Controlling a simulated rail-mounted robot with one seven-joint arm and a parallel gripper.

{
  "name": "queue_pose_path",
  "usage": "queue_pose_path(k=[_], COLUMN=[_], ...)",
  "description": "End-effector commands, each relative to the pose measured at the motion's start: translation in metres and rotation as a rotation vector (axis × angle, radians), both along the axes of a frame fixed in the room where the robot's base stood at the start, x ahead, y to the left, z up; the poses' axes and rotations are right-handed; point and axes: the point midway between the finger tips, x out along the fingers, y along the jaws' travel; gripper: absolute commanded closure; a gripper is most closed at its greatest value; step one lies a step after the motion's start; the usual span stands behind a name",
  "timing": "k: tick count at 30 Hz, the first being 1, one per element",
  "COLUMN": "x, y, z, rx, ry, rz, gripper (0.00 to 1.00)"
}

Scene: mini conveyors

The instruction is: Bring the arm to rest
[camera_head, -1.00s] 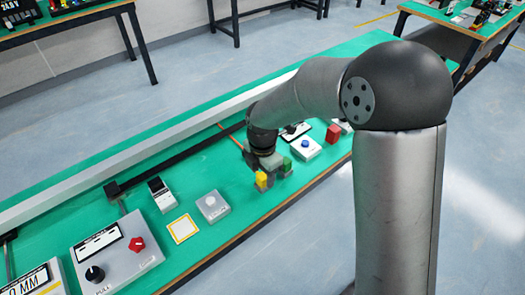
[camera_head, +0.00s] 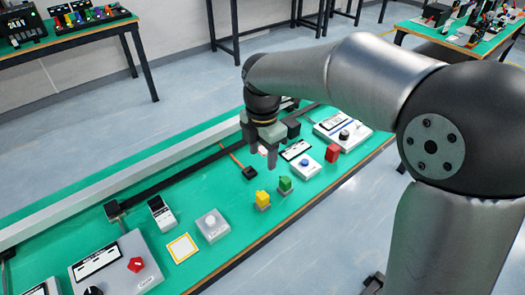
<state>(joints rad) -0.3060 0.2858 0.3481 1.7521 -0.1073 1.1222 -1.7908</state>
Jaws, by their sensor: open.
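My gripper (camera_head: 262,160) hangs above the green bench, pointing down, with its two grey fingers apart and nothing seen between them. It is above and behind the yellow block (camera_head: 263,198) and the green block (camera_head: 285,184), which stand side by side on small grey bases near the bench's front edge. A red block (camera_head: 333,153) stands further right. My arm reaches in from the right side of the view and hides part of the room behind it.
The green bench (camera_head: 205,187) carries a white box with a blue button (camera_head: 306,167), a box with a black knob (camera_head: 344,134), a grey button box (camera_head: 212,224), a yellow-framed square (camera_head: 182,248) and a control box with a red knob (camera_head: 136,264). A long rail (camera_head: 150,155) runs along the back.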

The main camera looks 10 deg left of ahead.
Motion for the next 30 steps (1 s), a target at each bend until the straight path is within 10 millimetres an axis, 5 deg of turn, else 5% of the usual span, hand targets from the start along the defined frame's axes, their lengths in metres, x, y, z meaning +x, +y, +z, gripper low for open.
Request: queue_pose_path(k=[14, 20, 24, 30], x=[-0.003, -0.032, -0.077, -0.143], y=[-0.012, -0.099, -0.173, -0.237], z=[0.003, 0.016, 0.018, 0.006], rx=[-0.006, -0.029, -0.02, 0.018], ry=[-0.006, -0.033, -0.049, -0.031], rz=[-0.078, -0.691, -1.325, -2.071], gripper=[0.48, 0.48, 0.48, 0.48])
